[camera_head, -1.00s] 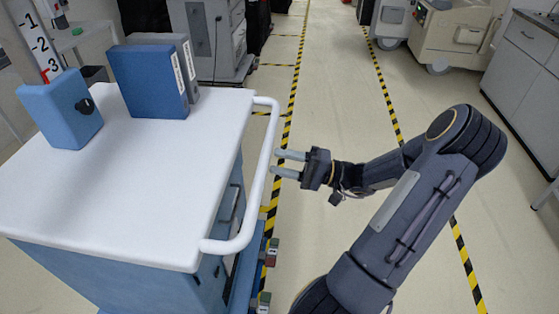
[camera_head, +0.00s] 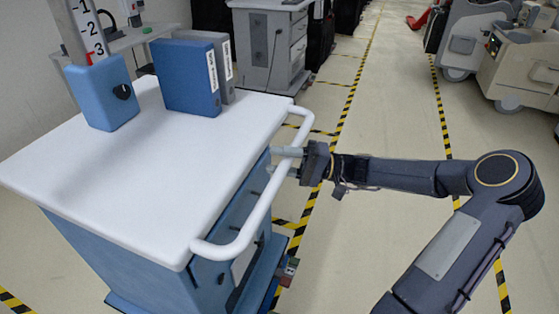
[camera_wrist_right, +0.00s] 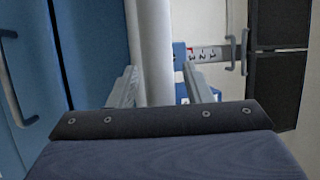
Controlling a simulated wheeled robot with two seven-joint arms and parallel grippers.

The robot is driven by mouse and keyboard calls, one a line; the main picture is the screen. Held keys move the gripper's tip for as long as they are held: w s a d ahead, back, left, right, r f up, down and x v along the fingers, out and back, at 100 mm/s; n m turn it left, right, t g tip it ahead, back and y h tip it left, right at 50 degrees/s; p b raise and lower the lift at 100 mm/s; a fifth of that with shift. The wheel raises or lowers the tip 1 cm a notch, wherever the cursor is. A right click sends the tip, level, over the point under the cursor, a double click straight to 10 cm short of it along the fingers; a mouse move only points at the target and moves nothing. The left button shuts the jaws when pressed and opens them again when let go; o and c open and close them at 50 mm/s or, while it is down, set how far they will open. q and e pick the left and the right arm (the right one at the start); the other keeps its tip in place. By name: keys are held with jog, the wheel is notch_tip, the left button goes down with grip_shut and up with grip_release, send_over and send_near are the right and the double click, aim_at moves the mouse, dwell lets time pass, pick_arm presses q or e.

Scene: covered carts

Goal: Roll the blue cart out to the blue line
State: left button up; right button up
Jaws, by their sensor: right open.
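The blue cart (camera_head: 140,229) with a white top (camera_head: 130,155) fills the left of the head view. Its white push handle (camera_head: 262,215) runs along its right side. My right gripper (camera_head: 286,161) is open at the handle, its fingers reaching across the bar. In the right wrist view the white handle bar (camera_wrist_right: 153,50) passes between the two open fingers (camera_wrist_right: 167,90). I cannot tell if either finger touches it. My left gripper is not in view. No blue line shows; the visible floor lines are yellow and black.
Blue and grey binders (camera_head: 186,76) and a blue box (camera_head: 103,93) with a numbered post stand on the cart top. A grey cabinet (camera_head: 267,48) stands behind. Beige machines (camera_head: 520,70) are at the far right. The striped aisle (camera_head: 400,110) between is clear.

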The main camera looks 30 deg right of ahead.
jog(key=shift+w+a, duration=0.1)
jog(key=shift+a, duration=0.1)
jog(key=shift+c, duration=0.4)
grip_shut()
